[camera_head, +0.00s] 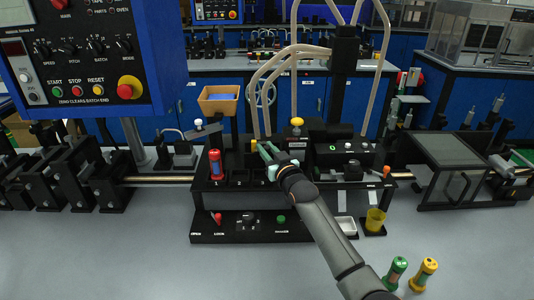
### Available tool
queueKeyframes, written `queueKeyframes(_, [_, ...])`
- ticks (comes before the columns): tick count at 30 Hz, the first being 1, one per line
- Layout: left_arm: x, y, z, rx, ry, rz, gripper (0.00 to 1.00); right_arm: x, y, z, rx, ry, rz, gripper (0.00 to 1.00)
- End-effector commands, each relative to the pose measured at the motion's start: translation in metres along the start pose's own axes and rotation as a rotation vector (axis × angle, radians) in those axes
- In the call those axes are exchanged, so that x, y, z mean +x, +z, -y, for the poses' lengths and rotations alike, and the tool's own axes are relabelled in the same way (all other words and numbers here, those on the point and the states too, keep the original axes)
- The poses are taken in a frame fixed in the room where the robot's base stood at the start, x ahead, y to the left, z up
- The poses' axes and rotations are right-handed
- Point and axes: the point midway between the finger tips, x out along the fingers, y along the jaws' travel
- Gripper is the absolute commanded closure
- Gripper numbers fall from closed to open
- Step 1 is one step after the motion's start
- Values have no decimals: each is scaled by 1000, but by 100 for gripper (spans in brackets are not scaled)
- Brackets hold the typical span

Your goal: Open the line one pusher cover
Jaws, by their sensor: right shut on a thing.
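My right arm reaches up from the lower right. Its gripper (266,152) is at the middle of the black bench machine (250,234), beside a yellow-topped knob (296,122). It is shut on a small part there, which the fingers and arm largely hide. I cannot tell whether this part belongs to the line one pusher cover, and no readable label marks that cover. A dark-framed box with a clear panel (447,150) stands on the right, its top closed. My left gripper is not in view.
A blue control panel (80,55) hangs at the upper left. A red cylinder (215,164) stands on the machine. Green (395,273) and yellow (424,274) cylinders stand near my arm at the lower right. Pale hoses hang above the machine. The front floor at left is clear.

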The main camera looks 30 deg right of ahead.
Motion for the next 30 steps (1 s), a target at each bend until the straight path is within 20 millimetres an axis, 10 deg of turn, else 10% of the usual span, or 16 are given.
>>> queueKeyframes(5, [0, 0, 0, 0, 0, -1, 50, 0, 2, 1, 1, -2, 5, 100])
queueKeyframes(6, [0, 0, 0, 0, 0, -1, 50, 0, 2, 1, 1, -2, 4, 69])
queueKeyframes(13, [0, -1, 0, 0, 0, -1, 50, 0, 1, 1, 1, -1, 3, 44])
queueKeyframes(30, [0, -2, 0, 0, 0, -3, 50, -28, 1, 1, 2, -1, 2, 43])
